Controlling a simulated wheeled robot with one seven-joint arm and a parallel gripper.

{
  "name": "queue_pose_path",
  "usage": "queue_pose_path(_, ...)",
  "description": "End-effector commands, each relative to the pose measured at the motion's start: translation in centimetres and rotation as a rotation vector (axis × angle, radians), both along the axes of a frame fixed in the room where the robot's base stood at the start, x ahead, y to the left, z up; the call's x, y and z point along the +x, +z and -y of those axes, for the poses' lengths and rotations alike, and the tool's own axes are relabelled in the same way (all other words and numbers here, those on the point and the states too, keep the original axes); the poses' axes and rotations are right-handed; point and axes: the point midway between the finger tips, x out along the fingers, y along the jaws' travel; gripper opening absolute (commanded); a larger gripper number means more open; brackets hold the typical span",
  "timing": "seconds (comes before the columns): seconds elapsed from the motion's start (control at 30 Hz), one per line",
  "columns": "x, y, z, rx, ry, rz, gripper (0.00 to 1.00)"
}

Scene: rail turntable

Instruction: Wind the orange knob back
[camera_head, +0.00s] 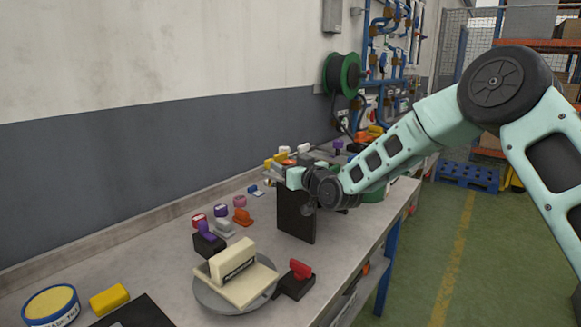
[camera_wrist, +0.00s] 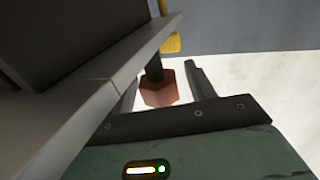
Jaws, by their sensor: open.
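In the wrist view, an orange-red, block-like knob (camera_wrist: 160,88) on a dark stem lies between the fingers of my gripper (camera_wrist: 163,78). The jaws are open, with a finger on either side of the knob; I cannot tell whether either touches it. In the head view, my gripper (camera_head: 294,177) is over the far part of the bench, behind an upright dark panel (camera_head: 296,211). An orange piece (camera_head: 289,162) shows just beyond it, but I cannot tell whether it is the same knob. The fingertips are hidden there.
A grey beam (camera_wrist: 130,75) runs close along the left of the wrist view, with a yellow part (camera_wrist: 171,43) beyond the knob. On the bench (camera_head: 170,262) stand a round turntable (camera_head: 213,297) with a cream block, several coloured knobs and a yellow block (camera_head: 109,299).

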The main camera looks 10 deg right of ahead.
Motion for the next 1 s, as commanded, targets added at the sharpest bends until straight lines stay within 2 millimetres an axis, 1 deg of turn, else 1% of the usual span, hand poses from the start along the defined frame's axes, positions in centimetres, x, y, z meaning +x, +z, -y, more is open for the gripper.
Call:
queue_pose_path(0.13,-0.6,-0.1,0.3,-0.001,0.000,0.000,0.55)
queue_pose_path(0.27,-2.2,-0.2,1.2,-0.001,-0.001,0.000,0.55)
queue_pose_path(0.7,-11.2,-0.2,5.7,-0.003,-0.002,0.000,0.55)
queue_pose_path(0.83,-13.4,-0.2,6.8,-0.002,-0.001,0.000,0.55)
queue_pose_path(1.0,-15.1,-0.1,7.6,-0.001,-0.001,0.000,0.55)
